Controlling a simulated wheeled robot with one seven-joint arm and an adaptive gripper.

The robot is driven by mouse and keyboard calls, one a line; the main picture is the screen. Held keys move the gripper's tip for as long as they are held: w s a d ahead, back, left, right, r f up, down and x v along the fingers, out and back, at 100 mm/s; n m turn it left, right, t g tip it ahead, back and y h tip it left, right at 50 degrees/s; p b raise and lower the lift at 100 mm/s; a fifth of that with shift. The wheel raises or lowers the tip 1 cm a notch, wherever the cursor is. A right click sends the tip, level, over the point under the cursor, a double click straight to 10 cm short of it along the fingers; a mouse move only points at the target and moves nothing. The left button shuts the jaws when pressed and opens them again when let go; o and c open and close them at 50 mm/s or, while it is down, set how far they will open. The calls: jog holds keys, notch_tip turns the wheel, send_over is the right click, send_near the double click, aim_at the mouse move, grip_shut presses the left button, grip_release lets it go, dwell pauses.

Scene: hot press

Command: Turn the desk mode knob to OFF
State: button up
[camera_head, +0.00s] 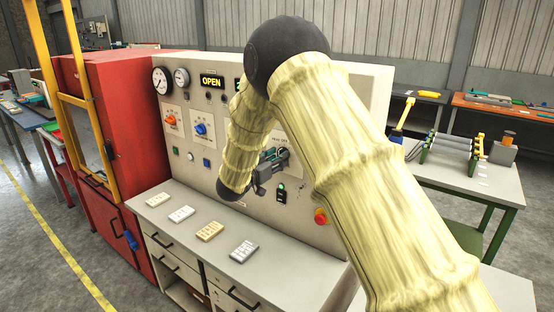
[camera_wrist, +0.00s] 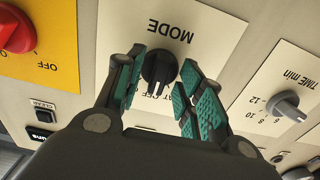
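The mode knob (camera_wrist: 159,66) is a black round knob with a pale pointer mark, on a cream plate lettered MODE that appears upside down in the wrist view. Its pointer faces the lower edge of the picture, toward small lettering partly hidden by my fingers, so I cannot tell the exact setting. My gripper (camera_wrist: 160,82) has its teal-padded fingers apart, one on each side of the knob. The left finger is very close to it; the right has a visible gap. In the head view my gripper (camera_head: 268,168) is at the panel, and my arm hides part of the panel.
A red knob on a yellow plate (camera_wrist: 18,32) and a grey TIME min knob (camera_wrist: 284,106) flank the mode plate. In the head view, a red button (camera_head: 321,216) sits low on the panel. Small blocks (camera_head: 210,231) lie on the bench below.

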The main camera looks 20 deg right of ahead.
jog(key=shift+a, duration=0.1)
jog(key=v, duration=1.1)
jog(key=shift+s+a, duration=0.25)
jog(key=shift+s, duration=0.05)
